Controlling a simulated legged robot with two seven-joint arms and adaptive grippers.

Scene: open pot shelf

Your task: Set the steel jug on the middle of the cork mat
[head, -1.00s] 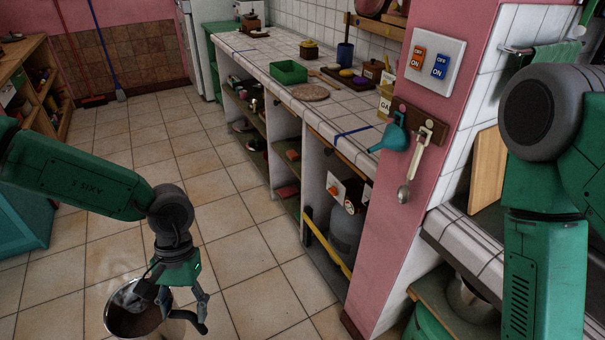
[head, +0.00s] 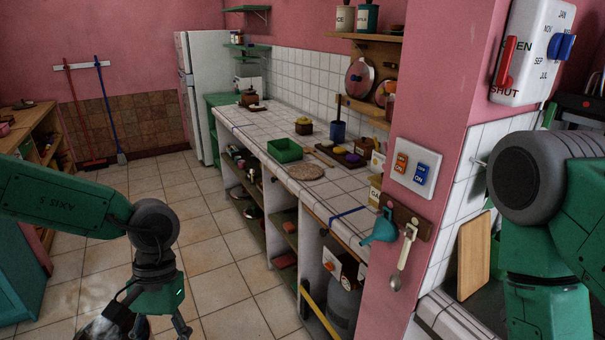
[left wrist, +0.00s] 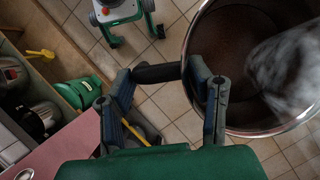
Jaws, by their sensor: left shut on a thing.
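The steel jug (left wrist: 188,62) shows in the left wrist view at the right, with a bright round rim and brown contents or inside. A pale blurry haze covers part of its mouth. My left gripper (left wrist: 165,75) is shut on its black handle (left wrist: 158,73). In the head view my left gripper (head: 150,325) is at the bottom edge, over the floor, and the jug (head: 98,329) is mostly cut off. The round cork mat (head: 306,172) lies bare on the tiled counter, farther off and to the right of the gripper. My right gripper is out of view.
On the counter (head: 330,193), a green tray (head: 284,150) stands just behind the mat, and a blue strip (head: 347,212) lies nearer. Floor left of the counter is clear.

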